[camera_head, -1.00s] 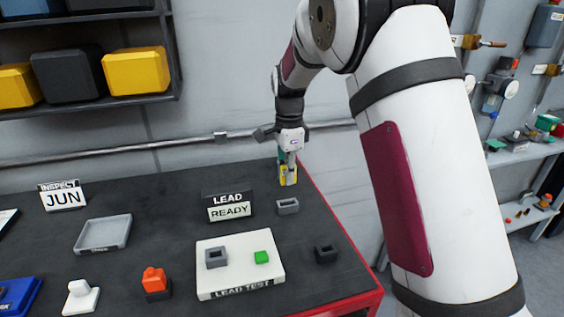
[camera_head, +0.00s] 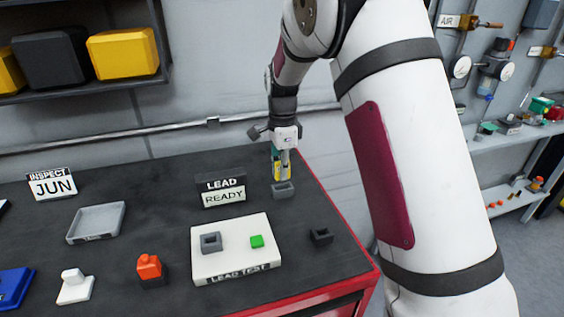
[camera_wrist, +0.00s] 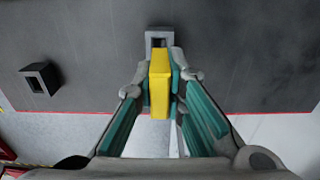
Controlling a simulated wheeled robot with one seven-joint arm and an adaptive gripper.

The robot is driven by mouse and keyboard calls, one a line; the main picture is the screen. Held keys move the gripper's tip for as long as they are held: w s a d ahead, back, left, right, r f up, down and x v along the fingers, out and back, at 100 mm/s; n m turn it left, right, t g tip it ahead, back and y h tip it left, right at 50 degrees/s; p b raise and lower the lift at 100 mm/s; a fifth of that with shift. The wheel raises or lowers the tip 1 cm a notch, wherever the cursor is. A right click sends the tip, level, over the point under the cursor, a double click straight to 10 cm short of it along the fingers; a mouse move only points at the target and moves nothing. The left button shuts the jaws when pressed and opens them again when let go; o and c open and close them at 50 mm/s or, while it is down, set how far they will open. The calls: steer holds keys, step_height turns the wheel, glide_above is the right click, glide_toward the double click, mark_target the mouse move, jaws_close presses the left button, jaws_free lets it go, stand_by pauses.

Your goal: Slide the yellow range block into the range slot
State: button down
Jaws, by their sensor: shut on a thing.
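My gripper (camera_head: 282,165) is shut on the yellow range block (camera_wrist: 160,82), held upright between its teal-padded fingers. The block also shows in the head view (camera_head: 277,172). A grey square socket with a dark opening (camera_head: 283,190) sits on the dark bench top right by the block; it shows just beyond the block in the wrist view (camera_wrist: 158,36). No label on this socket is readable. The block looks to be outside the opening; its exact height above the bench is hard to tell. Part of the socket is hidden behind the block in the wrist view.
A black socket (camera_head: 321,236) stands nearer the bench's red edge (camera_head: 340,210). The LEAD READY sign (camera_head: 222,190) stands left of my gripper.

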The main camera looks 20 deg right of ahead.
steer(key=shift+f, duration=0.8)
steer(key=shift+f, duration=0.8)
stand_by(1.1)
steer(key=c, duration=1.6)
jaws_free()
steer(key=shift+o, duration=0.2)
step_height(320, 180, up, 12)
steer(key=shift+f, duration=0.1)
steer(key=s+r+n+t, duration=0.1)
steer(key=s+r+n, duration=0.4)
steer(key=s, duration=0.4)
steer(key=s+r+n+t, duration=0.2)
steer(key=s+r+n, duration=0.25)
steer(key=s, duration=0.35)
steer(key=s+f+n+t, duration=0.1)
steer(key=s+n+t, duration=0.1)
steer(key=s+n, duration=0.6)
steer(key=s, duration=0.7)
steer(key=shift+f, duration=0.3)
